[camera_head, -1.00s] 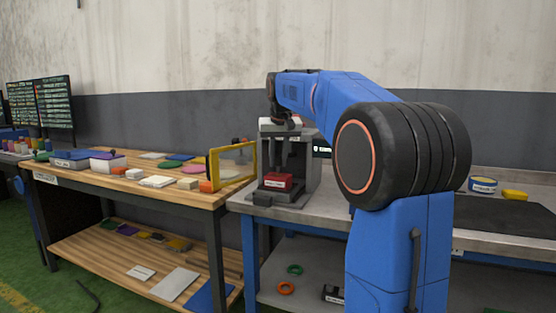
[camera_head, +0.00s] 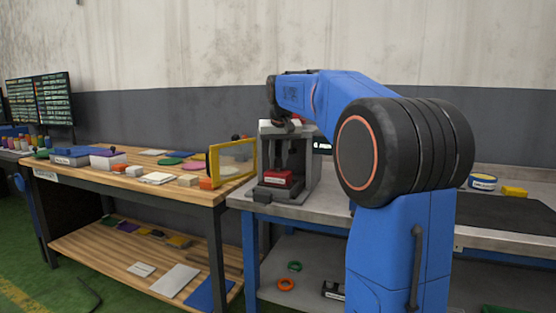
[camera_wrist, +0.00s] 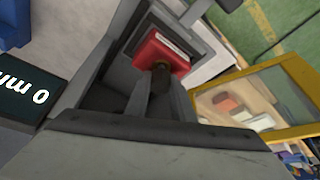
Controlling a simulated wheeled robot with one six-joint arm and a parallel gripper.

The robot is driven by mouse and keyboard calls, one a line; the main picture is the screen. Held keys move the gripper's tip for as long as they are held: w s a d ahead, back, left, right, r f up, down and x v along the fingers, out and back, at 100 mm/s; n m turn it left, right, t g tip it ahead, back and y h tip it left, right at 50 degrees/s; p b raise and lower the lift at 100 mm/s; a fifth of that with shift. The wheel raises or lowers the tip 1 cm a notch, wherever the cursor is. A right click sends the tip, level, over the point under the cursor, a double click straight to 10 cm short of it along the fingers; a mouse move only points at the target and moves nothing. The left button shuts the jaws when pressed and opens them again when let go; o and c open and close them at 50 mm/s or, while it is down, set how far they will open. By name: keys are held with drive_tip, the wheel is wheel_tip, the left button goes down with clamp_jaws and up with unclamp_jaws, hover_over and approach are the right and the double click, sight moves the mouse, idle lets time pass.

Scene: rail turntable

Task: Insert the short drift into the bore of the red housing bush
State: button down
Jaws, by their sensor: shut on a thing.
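The red housing bush (camera_head: 277,179) sits low inside the grey press frame, a white label on its front. It also shows in the wrist view (camera_wrist: 155,52). My gripper (camera_head: 284,161) points down inside the frame, just above the bush. In the wrist view, a dark brown pin, which looks like the short drift (camera_wrist: 160,79), is held between my two grey fingers. Its far end meets or overlaps the edge of the red bush in that view. The bore is hidden, and I cannot tell whether the drift's tip is in it.
The grey press frame (camera_head: 303,172) stands close around my gripper. A yellow-framed clear guard (camera_head: 213,166) is at its left. A dark display with white characters (camera_wrist: 36,96) lies beside it in the wrist view. The wooden bench (camera_head: 120,178) at left holds several small parts.

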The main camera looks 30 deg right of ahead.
drive_tip(key=shift+f, duration=0.35)
drive_tip(key=c, duration=1.5)
unclamp_jaws()
drive_tip(key=shift+o, duration=0.2)
drive_tip(key=v, duration=1.7)
drive_tip(key=shift+r, duration=0.25)
